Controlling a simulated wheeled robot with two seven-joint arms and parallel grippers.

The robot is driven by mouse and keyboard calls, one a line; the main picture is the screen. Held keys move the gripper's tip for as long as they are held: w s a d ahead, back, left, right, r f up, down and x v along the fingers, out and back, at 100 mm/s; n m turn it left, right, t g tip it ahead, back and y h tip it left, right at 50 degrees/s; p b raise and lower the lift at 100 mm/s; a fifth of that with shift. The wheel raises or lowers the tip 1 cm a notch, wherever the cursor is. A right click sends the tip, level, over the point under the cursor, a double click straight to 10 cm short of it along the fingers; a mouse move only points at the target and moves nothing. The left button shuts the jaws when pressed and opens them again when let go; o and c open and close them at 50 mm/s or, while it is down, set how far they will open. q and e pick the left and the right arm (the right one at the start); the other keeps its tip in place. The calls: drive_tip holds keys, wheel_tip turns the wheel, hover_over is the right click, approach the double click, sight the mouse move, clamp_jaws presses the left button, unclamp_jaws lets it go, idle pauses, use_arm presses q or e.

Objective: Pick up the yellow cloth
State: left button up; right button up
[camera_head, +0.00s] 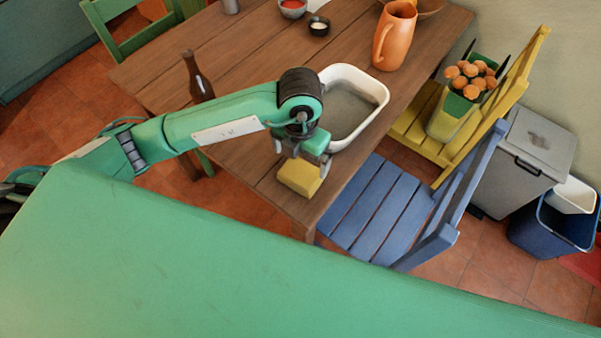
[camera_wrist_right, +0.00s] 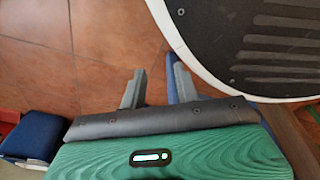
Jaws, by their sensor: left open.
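The yellow cloth (camera_head: 299,179) looks like a small folded block at the near corner of the wooden table (camera_head: 240,172). My left gripper (camera_head: 298,160) is directly above it, pointing down, with its fingers at the cloth's upper edge. The left gripper is open; whether its fingers touch the cloth I cannot tell. My right gripper (camera_wrist_right: 157,85) shows only in the right wrist view, with its two fingers apart and nothing between them, over the tiled floor.
A white basin (camera_head: 379,88) stands right behind my left gripper. A brown bottle (camera_head: 197,80) and an orange jug (camera_head: 395,35) also stand on the table. A blue chair (camera_head: 375,208) and a yellow chair (camera_head: 420,125) crowd the table's right side. A grey bin (camera_head: 520,155) stands beyond them.

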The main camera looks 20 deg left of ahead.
sight(300, 172)
use_arm(q)
drive_tip(key=shift+f, duration=0.55)
drive_tip(key=f, duration=0.3)
drive_tip(key=f+p, duration=0.1)
drive_tip(key=shift+s+d+f, duration=0.1)
drive_tip(key=shift+s+f, duration=0.1)
drive_tip(key=shift+s, duration=0.1)
drive_tip(key=shift+f, duration=0.4)
use_arm(e)
drive_tip(key=shift+s+d+f, duration=0.15)
drive_tip(key=shift+s+f, duration=0.1)
drive_tip(key=shift+s, duration=0.35)
drive_tip(key=shift+s+d+f, duration=0.15)
drive_tip(key=shift+s+f, duration=0.1)
drive_tip(key=shift+s, duration=0.3)
use_arm(q)
drive_tip(key=shift+c, duration=0.2)
drive_tip(key=c, duration=0.6)
